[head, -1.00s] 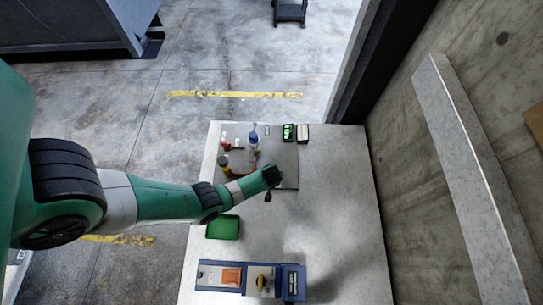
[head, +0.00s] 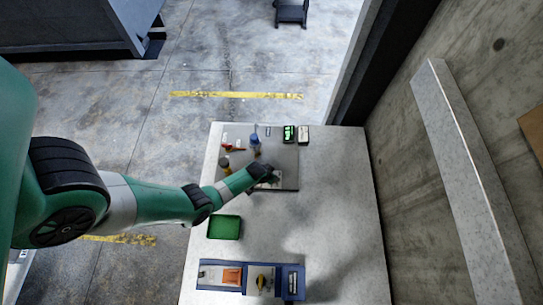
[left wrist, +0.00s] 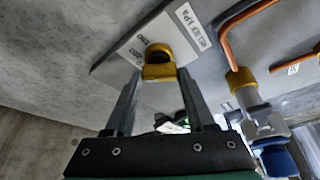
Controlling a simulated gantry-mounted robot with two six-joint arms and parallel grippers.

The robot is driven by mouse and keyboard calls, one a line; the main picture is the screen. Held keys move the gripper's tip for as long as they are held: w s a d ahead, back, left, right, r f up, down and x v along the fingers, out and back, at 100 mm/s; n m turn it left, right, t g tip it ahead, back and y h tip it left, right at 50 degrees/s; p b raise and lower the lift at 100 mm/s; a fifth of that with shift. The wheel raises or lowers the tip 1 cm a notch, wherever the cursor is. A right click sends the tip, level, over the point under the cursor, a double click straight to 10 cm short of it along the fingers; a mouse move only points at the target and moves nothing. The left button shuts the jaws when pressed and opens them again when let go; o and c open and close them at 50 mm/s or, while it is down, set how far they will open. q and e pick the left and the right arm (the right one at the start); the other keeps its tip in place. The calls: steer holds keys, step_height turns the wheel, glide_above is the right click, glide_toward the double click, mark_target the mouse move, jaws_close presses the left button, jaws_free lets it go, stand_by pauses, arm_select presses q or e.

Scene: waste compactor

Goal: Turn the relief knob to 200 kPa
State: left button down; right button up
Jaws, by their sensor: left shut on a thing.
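The yellow relief knob (left wrist: 160,63) stands on a light plate (left wrist: 132,40) with a "RELIEF kPa" label and small printed numbers, in the left wrist view. The numbers are too small and angled to read surely, and I cannot tell the knob's setting. My left gripper (left wrist: 160,78) is shut on the knob, one finger on each side. In the head view my left gripper (head: 268,175) is at the right part of the grey panel (head: 286,157) and hides the knob. My right gripper is in neither view.
A blue-topped fitting (head: 255,139) and a copper pipe (left wrist: 236,50) are close by. A green tray (head: 224,228) and a blue-framed control box (head: 292,283) lie nearer. The table's right side is clear.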

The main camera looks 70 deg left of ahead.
arm_select(q)
steer(key=shift+m+h, duration=0.3)
steer(key=shift+m, duration=0.7)
steer(key=shift+c, duration=1.2)
jaws_free()
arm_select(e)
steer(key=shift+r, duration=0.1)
